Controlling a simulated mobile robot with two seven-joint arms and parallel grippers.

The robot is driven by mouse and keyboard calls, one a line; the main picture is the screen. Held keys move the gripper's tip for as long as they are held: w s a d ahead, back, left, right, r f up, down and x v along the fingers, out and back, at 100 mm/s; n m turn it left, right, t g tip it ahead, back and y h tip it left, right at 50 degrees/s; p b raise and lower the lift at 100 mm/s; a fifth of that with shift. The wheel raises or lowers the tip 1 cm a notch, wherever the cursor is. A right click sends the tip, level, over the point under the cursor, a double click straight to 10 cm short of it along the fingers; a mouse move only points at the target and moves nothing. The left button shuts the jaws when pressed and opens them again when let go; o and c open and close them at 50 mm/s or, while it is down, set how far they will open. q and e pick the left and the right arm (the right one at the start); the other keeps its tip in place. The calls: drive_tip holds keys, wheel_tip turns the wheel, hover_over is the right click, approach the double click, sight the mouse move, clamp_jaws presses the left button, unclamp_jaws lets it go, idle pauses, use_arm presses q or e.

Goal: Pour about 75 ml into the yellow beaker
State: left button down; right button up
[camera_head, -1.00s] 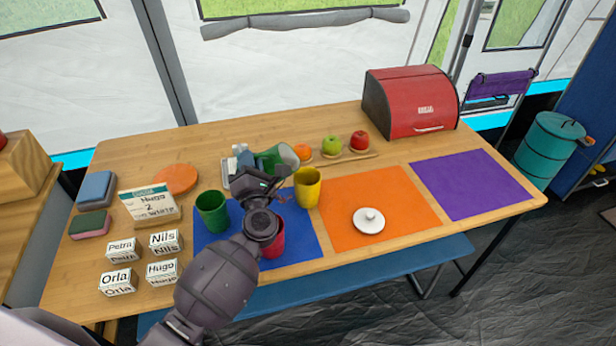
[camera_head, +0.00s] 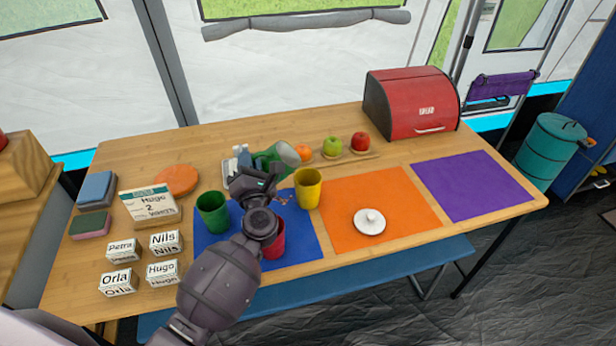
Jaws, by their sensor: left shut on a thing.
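The yellow beaker (camera_head: 307,189) stands upright at the right edge of the blue mat (camera_head: 300,236). My left gripper (camera_head: 267,178) is shut on a green jug (camera_head: 270,158), partly hidden behind the gripper. The jug is tilted, with its pale open mouth toward the right, behind and left of the yellow beaker's rim. I cannot see any liquid stream or the level in the beaker. A green beaker (camera_head: 212,213) stands at the mat's left, and a red beaker (camera_head: 274,241) is partly hidden by my left wrist. My right gripper is not in view.
An orange mat (camera_head: 350,195) with a white lid (camera_head: 369,222) and a bare purple mat (camera_head: 470,183) lie to the right. Fruit stands on a wooden board (camera_head: 345,159) behind. A red bread box (camera_head: 412,103) is at the back right. Name blocks (camera_head: 119,282) stand at the left.

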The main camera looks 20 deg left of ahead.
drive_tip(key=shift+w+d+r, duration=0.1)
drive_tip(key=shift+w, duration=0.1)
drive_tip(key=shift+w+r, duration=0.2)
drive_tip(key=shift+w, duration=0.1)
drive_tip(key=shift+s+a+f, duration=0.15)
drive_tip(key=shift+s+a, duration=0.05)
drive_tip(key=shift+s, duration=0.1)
use_arm(q)
drive_tip(key=shift+a+r, duration=0.1)
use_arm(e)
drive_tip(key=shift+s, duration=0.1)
use_arm(q)
drive_tip(key=shift+a+r+n+g, duration=0.1)
drive_tip(key=shift+a+n+g, duration=0.3)
drive_tip(key=shift+n, duration=0.7)
drive_tip(key=s+a+f+n+g, duration=0.1)
drive_tip(key=a+f+n+g, duration=0.1)
drive_tip(key=a+n, duration=0.3)
drive_tip(key=shift+f+n+g+p, duration=0.4)
drive_tip(key=shift+f+n, duration=0.3)
drive_tip(key=shift+n, duration=0.5)
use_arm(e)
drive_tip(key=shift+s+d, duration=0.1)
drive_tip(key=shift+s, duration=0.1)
